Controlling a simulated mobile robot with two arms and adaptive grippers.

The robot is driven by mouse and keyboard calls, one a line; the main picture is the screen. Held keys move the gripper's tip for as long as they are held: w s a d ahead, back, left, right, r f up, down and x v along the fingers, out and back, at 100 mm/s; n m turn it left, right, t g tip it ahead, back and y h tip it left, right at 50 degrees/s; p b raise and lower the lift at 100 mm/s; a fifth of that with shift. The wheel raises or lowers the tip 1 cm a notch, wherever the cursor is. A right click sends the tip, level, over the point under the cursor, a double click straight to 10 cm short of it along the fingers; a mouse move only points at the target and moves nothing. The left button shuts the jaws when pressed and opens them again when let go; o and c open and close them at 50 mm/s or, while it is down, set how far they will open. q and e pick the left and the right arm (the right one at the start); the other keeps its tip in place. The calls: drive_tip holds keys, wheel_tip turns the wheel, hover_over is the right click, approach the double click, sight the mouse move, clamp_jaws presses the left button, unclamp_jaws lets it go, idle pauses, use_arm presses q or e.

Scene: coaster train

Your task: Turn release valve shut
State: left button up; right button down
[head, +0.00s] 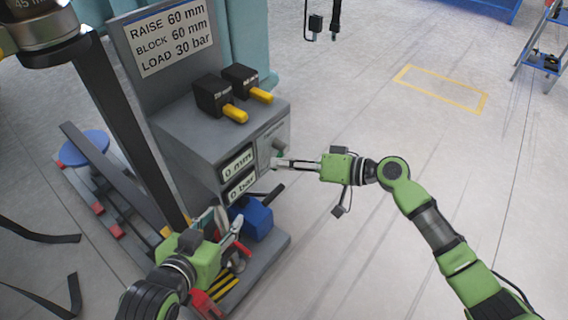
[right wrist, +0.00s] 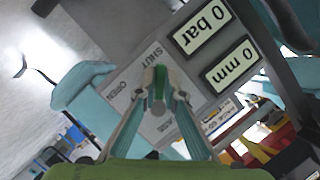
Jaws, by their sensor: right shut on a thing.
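The release valve is a small green handle (right wrist: 159,82) on a pale panel plate marked SHUT and OPEN in the right wrist view. In the head view its green part (head: 280,150) shows on the right side of the grey console. My right gripper (head: 275,163) reaches the plate from the right, its fingers closed on the handle; the fingertips partly hide it. Both fingers also converge on it in the right wrist view (right wrist: 160,95). The exact handle angle is hard to tell. My left gripper (head: 231,217) is low in front of the console, fingers apart, close to a red part.
The console (head: 185,130) carries two black blocks with yellow handles (head: 234,112) and displays reading 0 mm (head: 238,163) and 0 bar (head: 241,186). A blue box (head: 256,218) stands below. A sign (head: 168,35) rises behind.

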idle(0.4)
drive_tip(key=c, duration=2.1)
unclamp_jaws()
drive_tip(key=shift+c, duration=0.2)
drive_tip(key=v, duration=1.2)
drive_tip(key=shift+s+f, duration=0.1)
